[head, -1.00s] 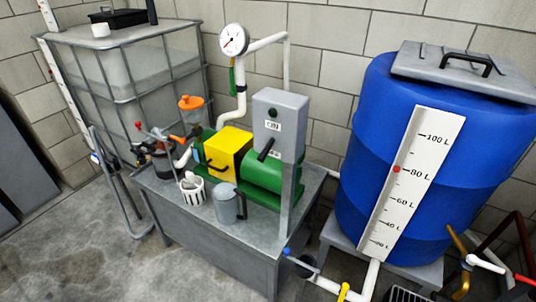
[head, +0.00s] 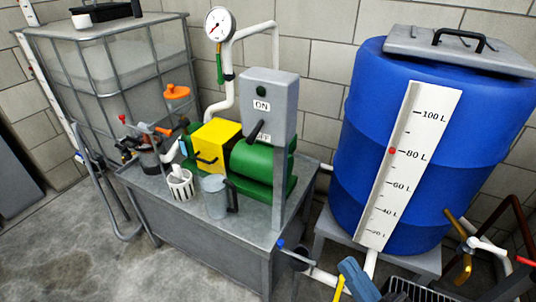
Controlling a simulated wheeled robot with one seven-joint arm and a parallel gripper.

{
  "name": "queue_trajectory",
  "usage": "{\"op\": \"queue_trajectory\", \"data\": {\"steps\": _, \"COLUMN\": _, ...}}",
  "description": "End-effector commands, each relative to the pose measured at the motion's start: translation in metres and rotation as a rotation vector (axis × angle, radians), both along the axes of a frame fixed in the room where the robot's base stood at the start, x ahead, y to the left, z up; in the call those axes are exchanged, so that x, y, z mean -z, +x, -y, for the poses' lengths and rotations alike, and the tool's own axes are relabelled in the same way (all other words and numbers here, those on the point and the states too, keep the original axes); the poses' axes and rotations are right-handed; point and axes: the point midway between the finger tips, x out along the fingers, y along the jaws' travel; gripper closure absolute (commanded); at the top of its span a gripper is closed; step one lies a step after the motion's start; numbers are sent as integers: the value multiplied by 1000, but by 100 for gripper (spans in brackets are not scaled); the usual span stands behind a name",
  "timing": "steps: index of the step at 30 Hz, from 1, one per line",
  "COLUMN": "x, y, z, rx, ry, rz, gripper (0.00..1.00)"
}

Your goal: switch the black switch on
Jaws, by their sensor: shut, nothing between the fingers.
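The black switch (head: 262,133) is a short dark lever on the front of a grey upright box (head: 273,88). The ON label (head: 261,106) is above it, and the lever slants down and left, partly covering the OFF label (head: 264,138). A dark green round spot sits above the ON label. My gripper's fingers are not visible in the head view. A blue-grey part at the bottom edge may belong to my arm, but I cannot tell.
Behind and left of the post are a green pump (head: 262,167) and yellow block (head: 215,142) on a grey metal bench (head: 190,217). A blue barrel (head: 345,150) stands right, with pipes below.

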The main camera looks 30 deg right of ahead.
Motion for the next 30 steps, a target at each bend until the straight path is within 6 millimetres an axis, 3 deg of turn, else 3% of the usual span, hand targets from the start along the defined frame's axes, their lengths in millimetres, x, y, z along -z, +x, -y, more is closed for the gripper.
{"op": "queue_trajectory", "data": {"steps": 1, "x": 9, "y": 20, "z": 5, "rx": -21, "ry": -13, "rz": 50, "gripper": 100}}
{"op": "queue_trajectory", "data": {"steps": 12, "x": 25, "y": 142, "z": 40, "rx": -297, "ry": -125, "rz": 270, "gripper": 100}}
{"op": "queue_trajectory", "data": {"steps": 18, "x": 22, "y": 194, "z": 67, "rx": -454, "ry": -188, "rz": 293, "gripper": 100}}
{"op": "queue_trajectory", "data": {"steps": 24, "x": 16, "y": 219, "z": 84, "rx": -549, "ry": -222, "rz": 281, "gripper": 100}}
{"op": "queue_trajectory", "data": {"steps": 30, "x": 14, "y": 224, "z": 88, "rx": -574, "ry": -228, "rz": 274, "gripper": 100}}
